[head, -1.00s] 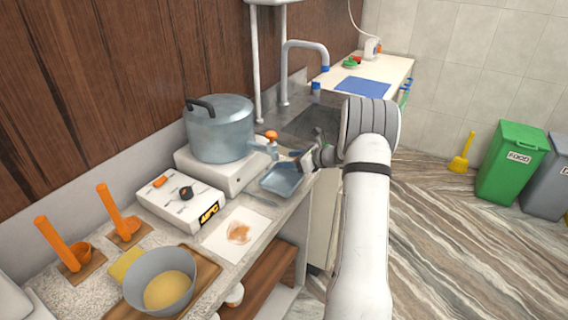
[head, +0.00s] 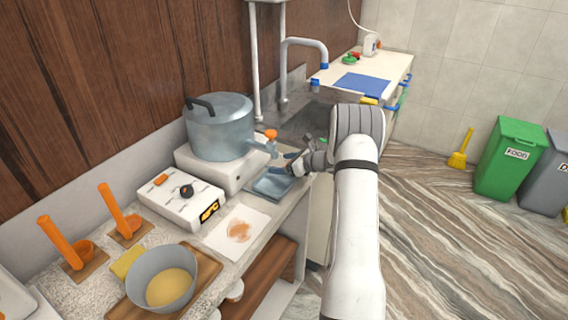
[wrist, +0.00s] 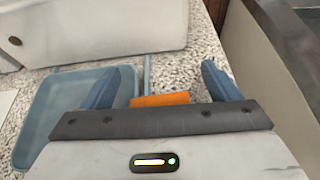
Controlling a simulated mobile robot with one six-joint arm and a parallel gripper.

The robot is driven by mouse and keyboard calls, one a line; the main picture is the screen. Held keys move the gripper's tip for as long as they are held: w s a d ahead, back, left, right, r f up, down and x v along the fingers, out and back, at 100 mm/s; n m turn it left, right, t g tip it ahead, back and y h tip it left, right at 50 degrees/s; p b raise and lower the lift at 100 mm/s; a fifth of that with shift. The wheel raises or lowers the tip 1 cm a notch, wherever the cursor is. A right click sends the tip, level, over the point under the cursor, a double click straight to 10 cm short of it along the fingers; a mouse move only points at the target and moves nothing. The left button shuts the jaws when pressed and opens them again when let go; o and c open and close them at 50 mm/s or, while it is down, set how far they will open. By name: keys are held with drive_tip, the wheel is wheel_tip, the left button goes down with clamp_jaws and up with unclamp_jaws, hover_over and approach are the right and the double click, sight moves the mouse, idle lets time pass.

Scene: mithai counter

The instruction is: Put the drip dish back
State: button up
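The drip dish, a shallow blue-grey tray (head: 268,187), lies on the speckled counter in front of the pot's stand, near the tap. In the wrist view the dish (wrist: 62,112) is at the left, flat and with nothing seen in it. My gripper (head: 294,163) is low beside the dish's right end. In the wrist view its blue fingers (wrist: 163,85) are wide apart, the left one overlapping the dish's right side. A thin blue-grey bar and an orange piece (wrist: 160,99) show between the fingers; I cannot tell what the orange piece belongs to.
The big metal pot (head: 219,127) stands on a white base, its tap (head: 264,148) close to my gripper. A white control box (head: 180,200), a stained white sheet (head: 237,231) and a bowl (head: 160,280) are to the left. The sink (head: 310,118) lies behind.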

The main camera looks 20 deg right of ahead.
drive_tip(key=b+v, duration=0.2)
drive_tip(key=v, duration=1)
drive_tip(key=shift+s+d+f, duration=0.1)
drive_tip(key=shift+d, duration=0.05)
idle(0.4)
